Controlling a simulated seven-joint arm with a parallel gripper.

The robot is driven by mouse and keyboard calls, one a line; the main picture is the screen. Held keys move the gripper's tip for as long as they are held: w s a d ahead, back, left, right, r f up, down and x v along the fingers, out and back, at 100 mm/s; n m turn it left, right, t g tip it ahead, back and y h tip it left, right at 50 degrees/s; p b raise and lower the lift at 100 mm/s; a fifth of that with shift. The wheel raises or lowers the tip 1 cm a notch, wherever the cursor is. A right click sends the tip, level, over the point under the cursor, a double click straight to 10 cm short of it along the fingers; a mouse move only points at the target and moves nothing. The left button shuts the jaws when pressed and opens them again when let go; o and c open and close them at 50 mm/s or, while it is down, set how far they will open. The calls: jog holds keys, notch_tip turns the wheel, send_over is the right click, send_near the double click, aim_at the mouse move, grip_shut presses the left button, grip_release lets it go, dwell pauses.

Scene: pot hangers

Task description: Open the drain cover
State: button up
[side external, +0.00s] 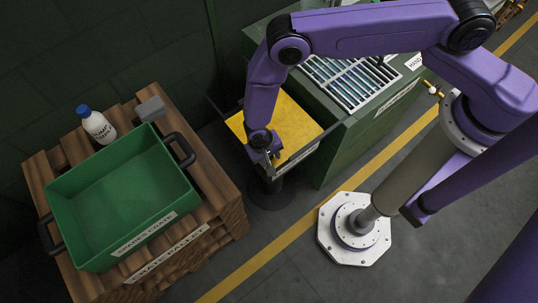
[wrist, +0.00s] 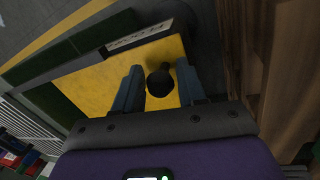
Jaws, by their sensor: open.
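A yellow square panel (side external: 285,128), which may be the drain cover, sits low beside the green bench. In the wrist view the same yellow panel (wrist: 90,85) lies below my fingers. A dark round knob-like thing (wrist: 160,83) shows against it, between the fingers. My gripper (side external: 265,158) is at the panel's near left edge, pointing down. In the wrist view my gripper (wrist: 159,75) is open, one finger on each side of the dark knob. I cannot tell whether either finger touches it. A barred metal grate (side external: 352,80) lies on the bench top.
A green crate (side external: 70,205) with black handles stands on a wooden pallet (side external: 215,195) at the left. A white bottle with a blue cap (side external: 97,126) and a grey block (side external: 150,108) are behind it. The green bench (side external: 330,155) borders the panel on the right.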

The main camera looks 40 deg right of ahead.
aim_at(242, 131)
grip_shut()
jog(key=w, duration=1.4)
jog(key=shift+w+a, duration=0.1)
jog(key=shift+w, duration=0.05)
grip_release()
jog(key=a+r, duration=0.3)
jog(key=r, duration=1.4)
jog(key=shift+w, duration=0.3)
jog(key=shift+a, duration=0.1)
